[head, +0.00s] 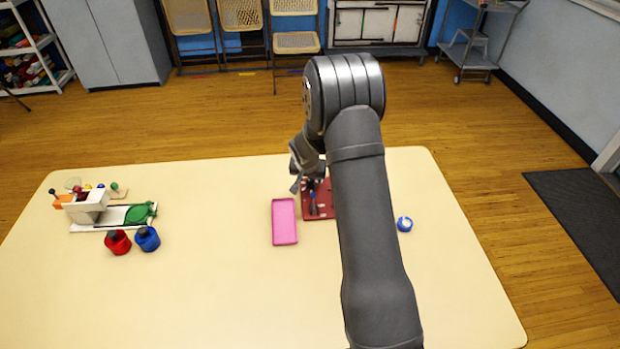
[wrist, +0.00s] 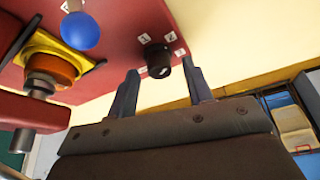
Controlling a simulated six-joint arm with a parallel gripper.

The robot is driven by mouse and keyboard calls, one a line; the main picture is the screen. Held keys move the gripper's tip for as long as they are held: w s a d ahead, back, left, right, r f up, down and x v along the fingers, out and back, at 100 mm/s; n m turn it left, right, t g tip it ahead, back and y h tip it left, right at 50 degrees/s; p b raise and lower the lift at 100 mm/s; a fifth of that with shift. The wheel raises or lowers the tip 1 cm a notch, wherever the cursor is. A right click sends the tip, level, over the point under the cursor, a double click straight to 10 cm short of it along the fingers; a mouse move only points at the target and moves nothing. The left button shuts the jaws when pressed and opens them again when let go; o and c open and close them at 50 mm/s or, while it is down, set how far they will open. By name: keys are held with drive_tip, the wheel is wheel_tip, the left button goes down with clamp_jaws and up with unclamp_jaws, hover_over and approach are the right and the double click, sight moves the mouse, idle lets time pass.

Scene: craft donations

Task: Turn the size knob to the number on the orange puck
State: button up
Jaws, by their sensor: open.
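A black size knob (wrist: 157,60) with a pale mark on its face sits on a red panel (wrist: 118,40) in the wrist view. Small white number labels (wrist: 170,37) stand around it; one seems to read 1, the others are hard to read. My gripper (wrist: 159,66) is open, its two fingers apart with the knob showing between their tips; I cannot tell if they touch it. An orange round piece (wrist: 62,68), possibly the puck, sits in a yellow holder under a metal cylinder. No number on it is visible. In the head view my gripper (head: 305,180) is over the red panel (head: 322,212).
A blue ball (wrist: 80,31) stands out from the panel near the knob. A pink tray (head: 284,222) lies left of the panel and a blue round item (head: 404,224) right of it. A white-and-green device (head: 112,214) and red (head: 118,243) and blue (head: 147,240) pots stand far left.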

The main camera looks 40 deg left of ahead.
drive_tip(key=shift+w+f, duration=0.1)
drive_tip(key=shift+f, duration=0.1)
drive_tip(key=c, duration=1)
drive_tip(key=shift+n, duration=0.3)
drive_tip(key=n, duration=0.2)
drive_tip(key=n+g+y, duration=0.1)
drive_tip(key=n, duration=0.1)
drive_tip(key=shift+d+y, duration=0.15)
drive_tip(key=shift+y, duration=0.15)
drive_tip(key=shift+w+n+g, duration=0.1)
drive_tip(key=shift+n+g, duration=0.7)
drive_tip(key=shift+n, duration=1.4)
